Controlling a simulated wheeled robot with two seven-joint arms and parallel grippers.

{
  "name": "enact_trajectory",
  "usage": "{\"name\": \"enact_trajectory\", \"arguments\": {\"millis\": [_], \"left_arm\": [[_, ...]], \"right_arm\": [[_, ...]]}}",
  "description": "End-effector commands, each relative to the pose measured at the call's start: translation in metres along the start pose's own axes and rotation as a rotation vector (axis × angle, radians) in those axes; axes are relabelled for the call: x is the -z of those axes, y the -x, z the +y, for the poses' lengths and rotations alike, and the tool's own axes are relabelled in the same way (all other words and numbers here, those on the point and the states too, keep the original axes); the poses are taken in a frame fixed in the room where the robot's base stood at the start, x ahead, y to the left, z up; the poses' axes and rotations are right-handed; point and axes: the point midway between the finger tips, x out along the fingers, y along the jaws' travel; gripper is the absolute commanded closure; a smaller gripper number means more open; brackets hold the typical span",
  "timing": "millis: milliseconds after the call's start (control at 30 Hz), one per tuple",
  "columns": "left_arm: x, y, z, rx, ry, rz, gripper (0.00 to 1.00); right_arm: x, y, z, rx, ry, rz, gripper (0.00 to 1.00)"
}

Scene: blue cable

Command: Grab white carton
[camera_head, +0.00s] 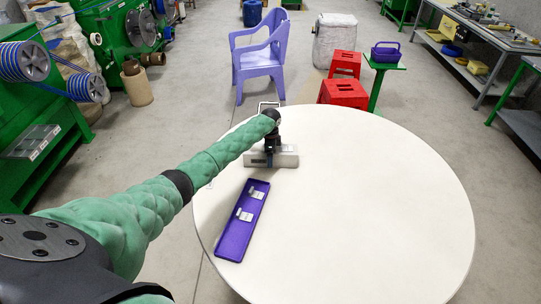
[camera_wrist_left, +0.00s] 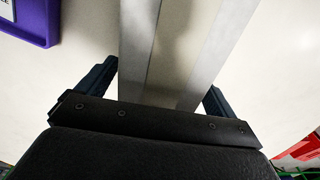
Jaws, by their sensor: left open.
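The white carton (camera_head: 289,160) is a long, pale box lying on the round white table, near its far left edge. My left gripper (camera_head: 270,157) is over the carton, pointing down, and hides part of it. In the left wrist view the carton (camera_wrist_left: 185,50) runs between the two dark fingers of the gripper (camera_wrist_left: 160,85). The fingers are open, one on each side, with a gap showing to the right finger. I cannot tell how deep the fingertips reach. My right gripper is not in view.
A purple tray (camera_head: 235,236) with two small whitish pieces lies on the round table (camera_head: 370,210), in front of the carton. It also shows in the left wrist view (camera_wrist_left: 41,33). The table's middle and right are clear. A purple chair (camera_head: 261,57) and red stools (camera_head: 343,93) stand beyond.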

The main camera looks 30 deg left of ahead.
Motion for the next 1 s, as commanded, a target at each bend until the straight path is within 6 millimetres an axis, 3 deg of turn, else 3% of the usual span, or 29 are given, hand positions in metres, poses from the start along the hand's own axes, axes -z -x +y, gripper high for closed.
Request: {"name": "enact_trajectory", "arguments": {"millis": [133, 533, 1000], "left_arm": [[0.0, 0.0, 0.0, 0.0, 0.0, 0.0, 0.07], [0.0, 0.0, 0.0, 0.0, 0.0, 0.0, 0.86], [0.001, 0.012, -0.002, 0.004, -0.001, 0.002, 0.87]], "right_arm": [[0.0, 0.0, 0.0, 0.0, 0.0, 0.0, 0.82], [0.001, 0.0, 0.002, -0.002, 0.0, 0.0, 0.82], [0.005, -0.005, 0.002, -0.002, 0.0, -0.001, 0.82]]}}
